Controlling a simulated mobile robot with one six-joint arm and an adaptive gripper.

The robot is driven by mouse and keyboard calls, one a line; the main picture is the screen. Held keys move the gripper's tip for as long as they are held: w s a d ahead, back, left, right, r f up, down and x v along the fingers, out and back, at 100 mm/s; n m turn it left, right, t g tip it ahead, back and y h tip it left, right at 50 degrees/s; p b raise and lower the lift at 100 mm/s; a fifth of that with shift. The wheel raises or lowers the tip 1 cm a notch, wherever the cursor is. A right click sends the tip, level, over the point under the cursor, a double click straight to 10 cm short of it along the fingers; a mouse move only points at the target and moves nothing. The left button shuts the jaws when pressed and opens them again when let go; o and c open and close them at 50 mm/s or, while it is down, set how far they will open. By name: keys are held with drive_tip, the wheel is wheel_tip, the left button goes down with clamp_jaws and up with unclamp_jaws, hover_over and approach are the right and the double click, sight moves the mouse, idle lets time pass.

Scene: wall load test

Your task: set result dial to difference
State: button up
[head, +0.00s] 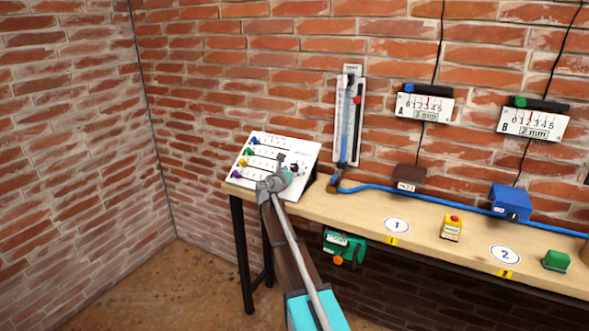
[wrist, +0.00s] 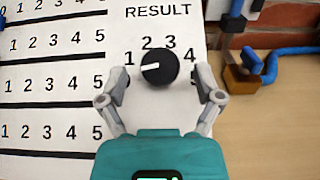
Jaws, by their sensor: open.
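The result dial (wrist: 159,68) is a round black knob under the word RESULT, with the numbers 1 to 4 around it. Its white pointer is turned left, close to the 1. My gripper (wrist: 160,88) is open, one finger on each side of the dial, with gaps visible; depth is unclear. In the head view my gripper (head: 284,168) is over the right part of the white panel (head: 307,153). Gauge A (head: 424,107) and gauge B (head: 532,123) hang on the wall, each with a red needle and a small display that seems to read 2 mm.
The panel's left side has several coloured sliders (head: 255,141). A vertical wall gauge (head: 348,115) with a blue tube stands right of the panel. A yellow box with a red button (head: 452,228) and a blue block (head: 510,202) are on the bench (head: 375,208).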

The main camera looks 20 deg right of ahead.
drive_tip(key=shift+x, duration=0.95)
drive_tip(key=c, duration=1.2)
drive_tip(key=shift+o, duration=0.2)
drive_tip(key=shift+a, duration=0.1)
